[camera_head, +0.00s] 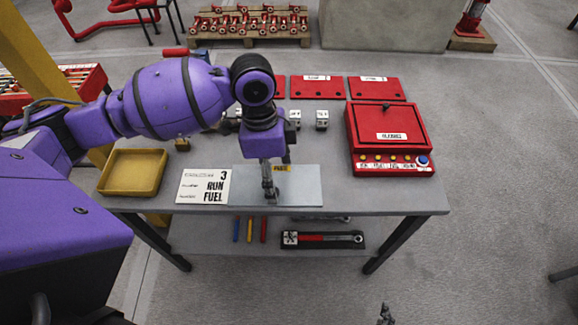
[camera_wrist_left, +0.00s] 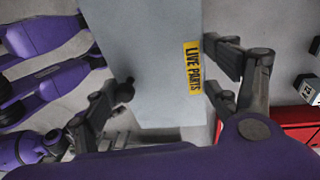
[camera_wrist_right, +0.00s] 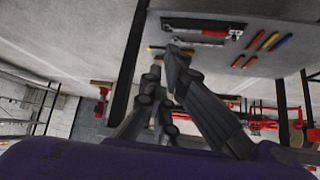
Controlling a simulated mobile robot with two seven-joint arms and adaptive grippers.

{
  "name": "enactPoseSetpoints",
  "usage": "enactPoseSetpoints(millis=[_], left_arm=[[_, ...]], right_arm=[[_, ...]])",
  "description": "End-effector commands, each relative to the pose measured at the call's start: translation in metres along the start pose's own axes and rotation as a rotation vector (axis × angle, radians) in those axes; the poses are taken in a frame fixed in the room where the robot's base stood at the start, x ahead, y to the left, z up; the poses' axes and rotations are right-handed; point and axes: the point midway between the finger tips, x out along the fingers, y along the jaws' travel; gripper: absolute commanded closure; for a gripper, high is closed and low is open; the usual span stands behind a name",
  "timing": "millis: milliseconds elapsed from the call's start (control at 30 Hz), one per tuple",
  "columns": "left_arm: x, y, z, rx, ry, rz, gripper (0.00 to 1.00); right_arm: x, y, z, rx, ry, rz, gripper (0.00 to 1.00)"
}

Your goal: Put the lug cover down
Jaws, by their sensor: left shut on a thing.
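The lug cover (camera_head: 306,187) is a pale grey flat plate with a yellow LIVE PARTS label (camera_head: 282,168), over the front of the table. In the left wrist view the plate (camera_wrist_left: 150,60) lies between the fingers, with the label near the right finger. My left gripper (camera_head: 276,178) points down and is shut on the plate across its near and far edges. I cannot tell whether the plate touches the tabletop. My right gripper (camera_head: 385,313) is low in front of the table; its fingers (camera_wrist_right: 165,68) look closed together and empty.
The table (camera_head: 400,199) holds a yellow tray (camera_head: 133,172), a white RUN FUEL card (camera_head: 203,186), a red box with buttons (camera_head: 388,138), red panels and small blocks (camera_head: 322,120). A wrench (camera_head: 325,238) and coloured sticks lie on the lower shelf. The tabletop's front right is clear.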

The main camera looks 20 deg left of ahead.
Motion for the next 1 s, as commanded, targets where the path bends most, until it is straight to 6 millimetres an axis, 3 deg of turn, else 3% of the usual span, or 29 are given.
enactPoseSetpoints(millis=[200, 400, 700, 900, 1000], left_arm=[[0.024, -0.054, -0.015, -0.004, -0.001, 0.004, 0.54], [0.055, -0.086, -0.019, -0.002, -0.001, 0.003, 0.54], [0.071, -0.104, -0.023, 0.000, 0.001, -0.001, 0.54], [0.098, -0.108, -0.020, 0.000, -0.001, -0.001, 0.54], [0.099, -0.108, -0.020, 0.001, 0.001, -0.004, 0.54]], right_arm=[[0.000, 0.002, 0.014, -0.001, -0.020, 0.005, 1.00], [0.006, 0.004, 0.009, -0.005, -0.009, 0.006, 1.00], [0.009, 0.004, 0.003, -0.008, 0.005, 0.007, 1.00], [0.008, 0.005, 0.005, -0.005, 0.003, 0.010, 1.00], [0.007, 0.005, 0.006, -0.003, 0.001, 0.011, 1.00]])
